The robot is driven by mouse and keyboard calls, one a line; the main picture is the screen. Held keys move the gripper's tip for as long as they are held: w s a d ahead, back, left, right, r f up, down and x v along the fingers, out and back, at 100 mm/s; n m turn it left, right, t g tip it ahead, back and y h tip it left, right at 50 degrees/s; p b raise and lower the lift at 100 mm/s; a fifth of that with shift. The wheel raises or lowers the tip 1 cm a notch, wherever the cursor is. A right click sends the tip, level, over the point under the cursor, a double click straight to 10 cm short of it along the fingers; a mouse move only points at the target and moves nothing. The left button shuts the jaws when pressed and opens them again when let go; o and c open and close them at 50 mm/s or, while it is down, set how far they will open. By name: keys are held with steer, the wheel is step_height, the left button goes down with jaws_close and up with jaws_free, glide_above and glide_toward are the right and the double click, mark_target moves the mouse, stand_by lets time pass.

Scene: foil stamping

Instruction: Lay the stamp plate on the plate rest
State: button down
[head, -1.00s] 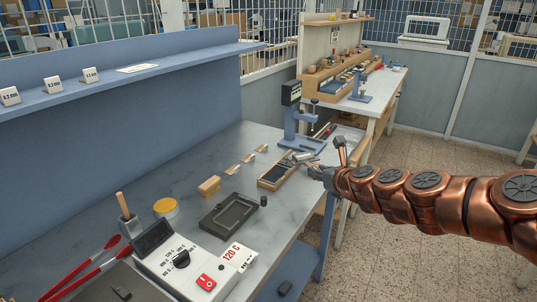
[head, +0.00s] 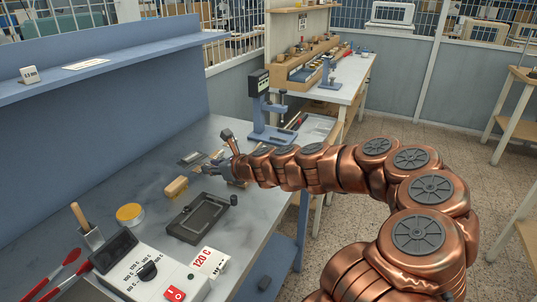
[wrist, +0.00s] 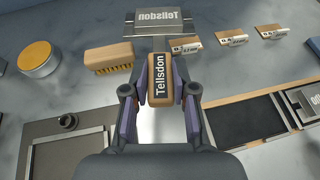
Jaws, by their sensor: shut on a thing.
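My gripper (wrist: 160,98) is shut on the wooden handle (wrist: 160,72) of a stamp plate, marked Tellsdon. The stamp plate's metal face (wrist: 160,22) carries mirrored lettering and points away from the gripper. In the head view the stamp plate (head: 190,158) shows past my gripper (head: 218,170), over the bench. No plate rest is clearly marked. A dark framed tray (head: 172,229) lies in front; it also shows at lower left in the wrist view (wrist: 40,128). A wooden tray with black compartments (wrist: 212,108) is at right in the wrist view and holds another lettered plate (wrist: 305,100).
A wooden brush (wrist: 107,57) and yellow-lidded tin (wrist: 38,58) lie left of the held plate. Small tagged wooden pieces (wrist: 187,45) lie to its right. A controller (head: 150,278) stands at the bench's front and a blue press (head: 268,125) at its far end.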

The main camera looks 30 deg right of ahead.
steer(key=shift+n+g+y, duration=0.3)
steer(key=shift+n+y, duration=0.2)
steer(key=d, duration=0.2)
steer(key=s+d, duration=0.1)
steer(key=d, duration=0.2)
steer(key=s+d+f, duration=0.1)
steer(key=d, duration=0.1)
steer(key=shift+d, duration=0.3)
steer(key=s+d+r+n+g+y+b, duration=0.1)
steer(key=s+d+r+n+y, duration=0.1)
steer(key=d, duration=0.6)
steer(key=s+r, duration=0.1)
steer(key=s, duration=0.1)
steer(key=shift+s+d+r, duration=0.3)
steer(key=shift+d, duration=0.1)
steer(key=shift+d+r+p, duration=0.1)
steer(key=shift+r+p, duration=0.05)
steer(key=shift+p, duration=0.45)
steer(key=shift+f+b, duration=0.9)
steer(key=shift+f, duration=2.65)
steer(key=c, duration=0.8)
jaws_free()
steer(key=shift+f, duration=0.1)
steer(key=shift+c, duration=0.2)
